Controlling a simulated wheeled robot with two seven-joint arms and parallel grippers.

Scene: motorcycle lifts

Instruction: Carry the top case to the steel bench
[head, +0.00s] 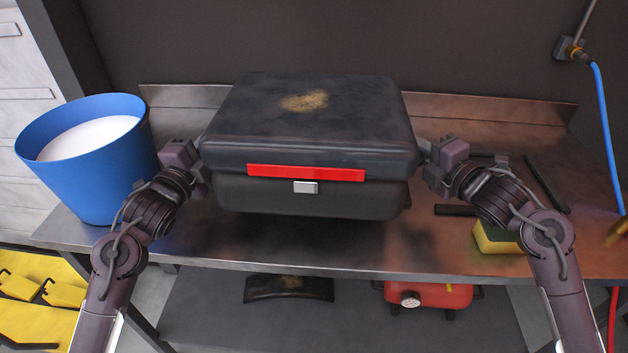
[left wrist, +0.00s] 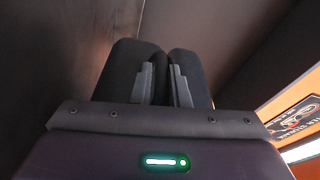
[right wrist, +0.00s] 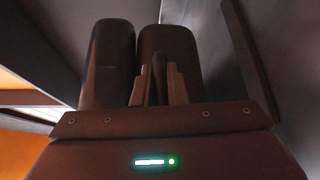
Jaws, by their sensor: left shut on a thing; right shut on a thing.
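The top case (head: 310,125) is a black, level box with a red strip and a silver latch on its front and a tan scuff on its lid. It is over the steel bench (head: 420,245). A dark shadow lies under it; I cannot tell whether it touches the bench top. My left gripper (head: 199,150) is shut on its left side, and my right gripper (head: 424,153) on its right side. The wrist views show the left fingers (left wrist: 161,84) and right fingers (right wrist: 157,84) closed in front of the dark case.
A blue bucket (head: 75,185) with white contents stands at the bench's left, close to my left gripper. A yellow sponge (head: 495,238) and dark bars (head: 547,184) lie at the right. A blue hose (head: 606,130) hangs there. A red machine (head: 450,296) sits below the bench.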

